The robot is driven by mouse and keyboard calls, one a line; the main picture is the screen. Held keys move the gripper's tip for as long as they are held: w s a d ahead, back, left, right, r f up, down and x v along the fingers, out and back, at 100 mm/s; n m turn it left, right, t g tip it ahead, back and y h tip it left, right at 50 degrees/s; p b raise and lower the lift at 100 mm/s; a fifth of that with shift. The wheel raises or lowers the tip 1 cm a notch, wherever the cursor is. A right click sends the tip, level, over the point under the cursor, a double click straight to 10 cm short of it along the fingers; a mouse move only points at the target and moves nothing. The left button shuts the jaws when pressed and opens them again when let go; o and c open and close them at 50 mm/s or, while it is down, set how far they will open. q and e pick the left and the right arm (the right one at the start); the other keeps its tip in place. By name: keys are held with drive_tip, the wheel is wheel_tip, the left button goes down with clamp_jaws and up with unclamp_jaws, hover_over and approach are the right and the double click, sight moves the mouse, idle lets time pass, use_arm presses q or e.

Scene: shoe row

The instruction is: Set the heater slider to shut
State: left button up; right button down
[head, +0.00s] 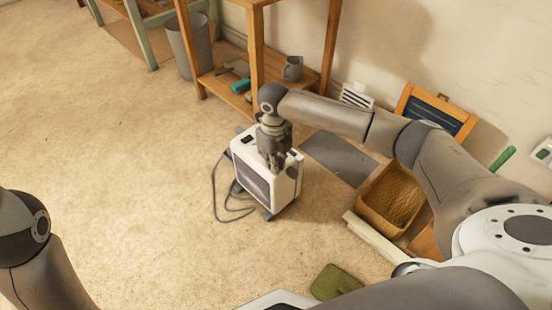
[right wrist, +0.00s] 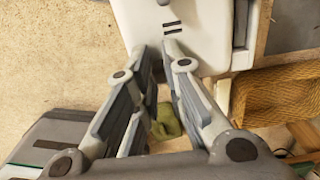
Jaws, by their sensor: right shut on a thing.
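The heater (head: 284,190) is a white box with a dark front panel, upright on the floor in the middle of the head view. Its white top (right wrist: 200,30) fills the upper middle of the right wrist view, with short dark marks on it. My right gripper (head: 274,166) reaches down onto the top of the heater. In the right wrist view its fingertips (right wrist: 158,48) are close together at the heater's top, shut on the slider. The slider itself is hidden by the fingers, so its setting cannot be read. My left gripper is out of view; only part of my left arm shows.
A dark cable (head: 217,190) lies on the floor left of the heater. A grey mat (head: 340,157) and a woven basket (head: 375,215) are to the right. The floor on the left is clear.

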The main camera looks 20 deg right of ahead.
drive_tip(key=c, duration=1.5)
unclamp_jaws()
drive_tip(key=shift+a, duration=0.15)
wheel_tip(320, 180, up, 12)
drive_tip(key=shift+s+a, duration=0.1)
